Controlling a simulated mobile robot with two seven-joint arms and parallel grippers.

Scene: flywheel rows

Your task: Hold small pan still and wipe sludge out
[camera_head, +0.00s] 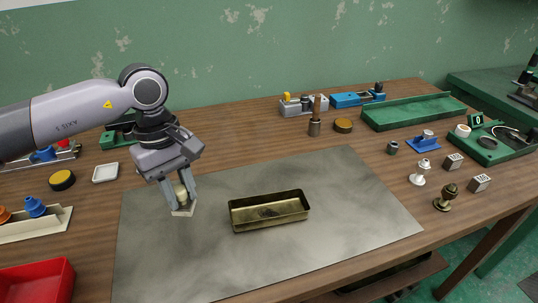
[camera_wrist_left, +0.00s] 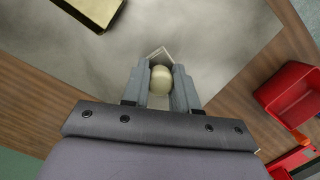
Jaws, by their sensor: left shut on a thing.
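The small pan (camera_head: 269,221) is a brass-coloured rectangular tray on the grey mat, with a dark smear of sludge (camera_head: 268,212) on its floor. In the left wrist view a corner of the pan (camera_wrist_left: 95,10) shows at the top. My left gripper (camera_head: 183,203) is left of the pan, apart from it. It is shut on a wiper with a cream rounded knob (camera_wrist_left: 160,82) and a pale square base (camera_head: 183,211). The wiper is upright over the mat's left part; I cannot tell whether it touches the mat. My right gripper is not in view.
The grey mat (camera_head: 335,200) is clear around the pan. A red bin (camera_head: 38,284) stands at the front left. White and brass knobs, small blocks and a green tray (camera_head: 413,112) lie at the right. A wooden-handled tool (camera_head: 315,118) stands behind the mat.

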